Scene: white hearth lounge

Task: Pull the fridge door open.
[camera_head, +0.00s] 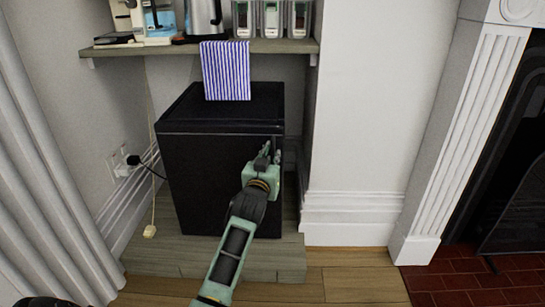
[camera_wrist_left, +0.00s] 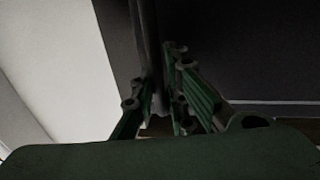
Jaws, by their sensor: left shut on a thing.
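The black fridge (camera_head: 205,185) stands on a low wooden step under a shelf. Its door faces me and looks closed in the head view; any narrow gap at its right edge is hidden by my gripper. My left gripper (camera_head: 268,155) is at the upper right edge of the door, shut on it. In the left wrist view, the green fingers sit on both sides of a dark upright strip of the fridge door (camera_wrist_left: 149,45). The exact contact is dim there. My right gripper is not in view.
A shelf (camera_head: 285,46) above holds a kettle (camera_head: 205,18), several jars and a striped cloth (camera_head: 226,70) hanging down to the fridge top. A plug and cable (camera_head: 133,160) are on the left wall. White wall stands close on the right. The wooden floor (camera_head: 350,285) in front is clear.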

